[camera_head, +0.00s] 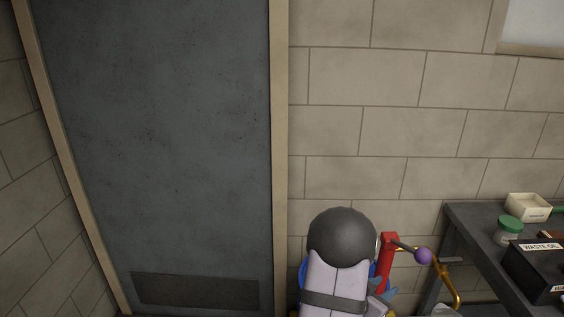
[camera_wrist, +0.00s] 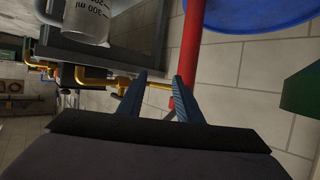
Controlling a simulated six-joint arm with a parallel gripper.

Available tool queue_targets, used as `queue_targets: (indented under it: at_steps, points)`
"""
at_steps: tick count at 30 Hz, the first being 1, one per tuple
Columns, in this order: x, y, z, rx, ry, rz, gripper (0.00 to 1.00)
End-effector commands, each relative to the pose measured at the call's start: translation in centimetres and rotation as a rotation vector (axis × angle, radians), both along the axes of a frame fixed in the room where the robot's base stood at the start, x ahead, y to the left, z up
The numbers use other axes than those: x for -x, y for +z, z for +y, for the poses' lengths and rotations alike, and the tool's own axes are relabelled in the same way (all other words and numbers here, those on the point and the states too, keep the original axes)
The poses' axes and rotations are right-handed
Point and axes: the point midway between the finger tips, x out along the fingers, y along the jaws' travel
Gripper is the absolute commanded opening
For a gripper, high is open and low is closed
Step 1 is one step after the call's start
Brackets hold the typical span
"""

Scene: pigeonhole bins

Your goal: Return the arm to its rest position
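My arm stands low in the middle of the head view, its dark rounded joint and pale link in front of the wall. My gripper (camera_wrist: 160,78) shows in the wrist view with its two dark blue fingers apart. Nothing is visibly held between them. Behind the fingertips is a red post (camera_wrist: 192,50) and a gold pipe (camera_wrist: 155,84); I cannot tell how far off they are. In the head view my arm hides most of the gripper.
A dark workbench (camera_head: 470,235) at right holds a black "WASTE OIL" box (camera_head: 538,262), a green-lidded jar (camera_head: 509,232) and a cream tray (camera_head: 528,207). A red post (camera_head: 386,262) with a purple knob (camera_head: 423,256) stands beside my arm. A measuring jug (camera_wrist: 90,20) shows upper left.

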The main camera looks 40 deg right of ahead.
Motion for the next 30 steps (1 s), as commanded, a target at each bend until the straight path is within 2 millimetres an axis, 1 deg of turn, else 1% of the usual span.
queue_targets:
  at_steps: [1,2,3,5,6,8,9,11,12,14,15,17,18,20,21,24,27,30]
  points:
    - [-3.6,0.5,1.2,-0.037,0.110,0.004,0.32]
    - [-5.4,0.5,2.0,-0.059,0.173,0.012,0.32]
    - [-7.8,0.5,3.3,-0.088,0.257,0.024,0.32]
    - [-11.2,0.6,5.5,-0.129,0.383,0.047,0.32]
    - [-13.3,0.7,7.1,-0.154,0.467,0.067,0.32]
    - [-16.0,0.8,9.9,-0.190,0.593,0.107,0.32]
    - [-17.6,0.9,12.0,-0.212,0.678,0.137,0.32]
    - [-19.7,1.0,15.3,-0.243,0.809,0.192,0.32]
    - [-20.8,0.9,17.7,-0.264,0.895,0.233,0.32]
    - [-21.9,0.6,21.5,-0.298,1.025,0.302,0.32]
    - [-22.4,0.2,24.2,-0.326,1.105,0.348,0.32]
    - [-22.3,-0.9,28.3,-0.385,1.209,0.415,0.32]
    - [-21.9,-1.9,30.9,-0.434,1.260,0.452,0.32]
    - [-20.8,-3.4,34.5,-0.517,1.318,0.504,0.32]
    - [-19.8,-4.3,36.6,-0.571,1.343,0.536,0.32]
    - [-17.1,-5.9,40.8,-0.689,1.385,0.616,0.32]
    - [-14.4,-7.0,43.7,-0.782,1.406,0.700,0.32]
    - [-11.6,-7.7,45.9,-0.855,1.414,0.783,0.32]
